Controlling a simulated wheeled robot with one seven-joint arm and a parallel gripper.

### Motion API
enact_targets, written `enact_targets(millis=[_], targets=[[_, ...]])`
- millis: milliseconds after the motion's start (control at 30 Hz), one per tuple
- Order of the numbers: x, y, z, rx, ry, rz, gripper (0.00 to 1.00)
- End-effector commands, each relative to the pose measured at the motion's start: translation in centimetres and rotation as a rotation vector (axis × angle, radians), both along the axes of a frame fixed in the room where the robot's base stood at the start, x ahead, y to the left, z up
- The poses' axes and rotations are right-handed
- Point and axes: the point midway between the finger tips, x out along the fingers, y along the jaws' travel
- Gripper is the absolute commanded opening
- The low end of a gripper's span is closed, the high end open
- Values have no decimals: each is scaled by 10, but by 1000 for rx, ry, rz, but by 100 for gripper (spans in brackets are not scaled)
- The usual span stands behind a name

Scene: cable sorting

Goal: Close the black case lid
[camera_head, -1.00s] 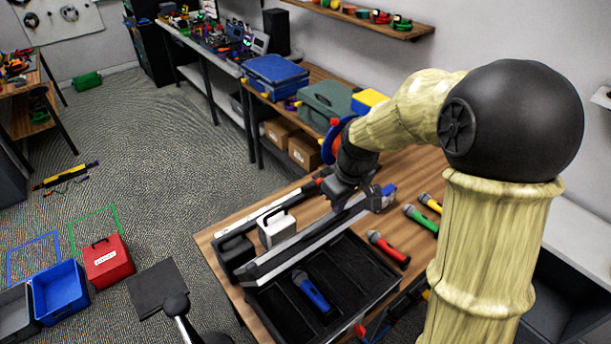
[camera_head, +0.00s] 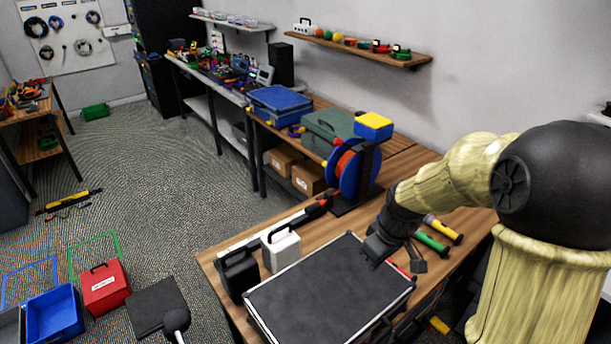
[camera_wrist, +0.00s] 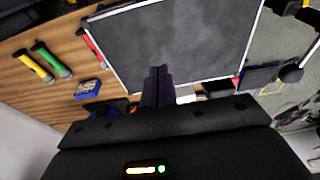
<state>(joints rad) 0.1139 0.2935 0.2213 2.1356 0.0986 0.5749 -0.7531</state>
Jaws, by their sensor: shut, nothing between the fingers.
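The black case lid (camera_head: 325,295) has a dark grey top with a silver metal rim. It lies flat over the case on the wooden table, and the inside of the case is hidden. In the wrist view the lid (camera_wrist: 190,40) fills the upper middle. My gripper (camera_head: 376,264) is over the lid's right edge, fingers pointing down. In the wrist view its fingertips (camera_wrist: 158,72) are together and empty, at the lid's edge. I cannot tell whether they touch the lid.
A black case (camera_head: 237,274) and a white case (camera_head: 281,247) stand left of the lid. A cable reel (camera_head: 349,170) stands behind.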

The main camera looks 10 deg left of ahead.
Motion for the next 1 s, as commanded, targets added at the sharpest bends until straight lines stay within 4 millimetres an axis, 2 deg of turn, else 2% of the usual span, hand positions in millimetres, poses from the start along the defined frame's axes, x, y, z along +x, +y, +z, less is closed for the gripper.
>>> enact_targets(millis=[267, 733, 800, 1000], targets=[[0, -1, 3, 0, 0, -1, 0], [-3, -3, 45, 0, 0, 4, 0], [-11, -12, 38, 0, 0, 1, 0], [-33, -33, 39, 0, -1, -1, 0]])
